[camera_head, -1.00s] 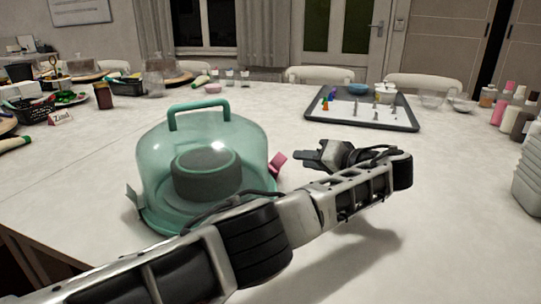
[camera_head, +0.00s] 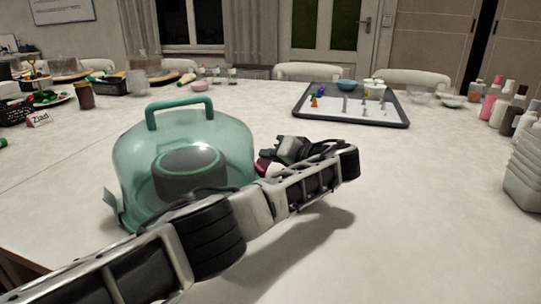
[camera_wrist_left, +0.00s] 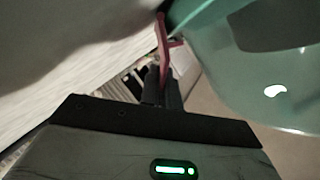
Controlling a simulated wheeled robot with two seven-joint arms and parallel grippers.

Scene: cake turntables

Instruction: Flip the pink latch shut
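A see-through teal cake dome (camera_head: 135,165) with a top handle (camera_head: 180,104) stands on the table, with a dark round thing inside. The pink latch (camera_head: 262,165) is at its right side, partly hidden by my gripper. In the left wrist view the pink latch (camera_wrist_left: 163,48) stands out beside the teal rim, and its end meets my fingertips. My left gripper (camera_head: 272,158) is at the latch, coming from the right; its fingers (camera_wrist_left: 161,80) look close together. I cannot tell whether the latch lies between or against them. My right gripper is out of view.
A pale latch (camera_head: 112,206) sticks out at the dome's left side. A dark tray (camera_head: 400,122) with small figures lies at the back right. Bottles (camera_head: 490,108) and stacked clear containers (camera_head: 523,180) stand at the right edge. The table right of my arm is clear.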

